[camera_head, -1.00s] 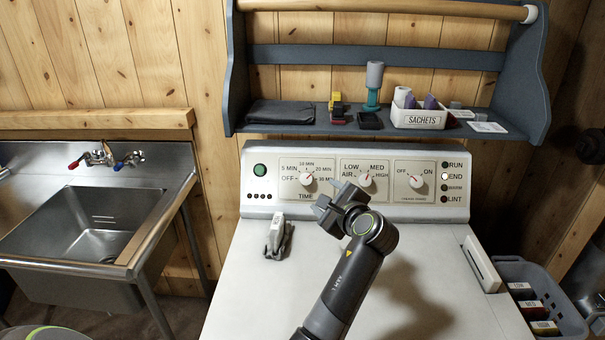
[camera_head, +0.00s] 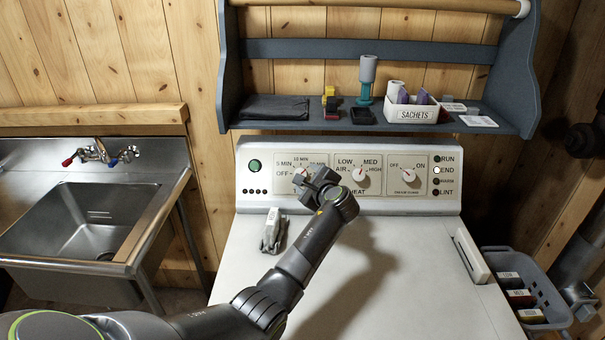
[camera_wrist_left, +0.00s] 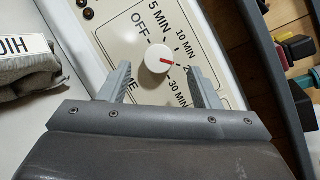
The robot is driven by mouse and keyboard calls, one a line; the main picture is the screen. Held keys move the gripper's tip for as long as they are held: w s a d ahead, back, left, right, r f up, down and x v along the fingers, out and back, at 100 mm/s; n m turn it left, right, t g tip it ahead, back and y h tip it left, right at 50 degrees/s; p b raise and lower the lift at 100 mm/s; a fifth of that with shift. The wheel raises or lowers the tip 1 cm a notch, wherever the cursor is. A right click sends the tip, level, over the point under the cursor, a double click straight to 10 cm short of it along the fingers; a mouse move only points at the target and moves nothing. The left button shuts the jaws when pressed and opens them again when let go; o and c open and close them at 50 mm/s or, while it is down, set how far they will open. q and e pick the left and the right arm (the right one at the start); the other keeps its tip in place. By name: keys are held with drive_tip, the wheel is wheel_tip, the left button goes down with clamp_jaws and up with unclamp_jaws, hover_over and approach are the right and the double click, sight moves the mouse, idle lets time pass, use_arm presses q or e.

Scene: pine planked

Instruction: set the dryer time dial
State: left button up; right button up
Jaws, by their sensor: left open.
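The time dial (camera_wrist_left: 159,59) is a white knob with a red pointer on the dryer's control panel (camera_head: 227,172). In the left wrist view it sits between my open fingertips, and I see no finger touching it. Its pointer aims between the 10 MIN and 30 MIN marks, near a partly covered 2-something label. My left gripper (camera_head: 312,182) is in front of the panel at the dial, and it also shows in the left wrist view (camera_wrist_left: 160,80). In the head view the gripper hides part of the dial and its labels. My right gripper is not in view.
A heat dial (camera_head: 360,174) and an on/off dial (camera_head: 408,174) are to the right. A grey cloth item with a white tag (camera_head: 271,230) lies on the dryer top (camera_head: 400,270). A blue shelf (camera_head: 290,125) with a sachets box (camera_head: 411,112) hangs above. A metal sink (camera_head: 85,220) is at left.

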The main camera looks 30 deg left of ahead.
use_arm(q)
drive_tip(key=x, duration=0.3)
drive_tip(key=shift+w+a+f, duration=0.2)
drive_tip(key=shift+w+a, duration=0.1)
drive_tip(key=shift+a, duration=0.15)
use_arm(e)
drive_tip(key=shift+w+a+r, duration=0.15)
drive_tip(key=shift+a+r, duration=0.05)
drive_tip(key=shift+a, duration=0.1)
use_arm(q)
drive_tip(key=c, duration=1)
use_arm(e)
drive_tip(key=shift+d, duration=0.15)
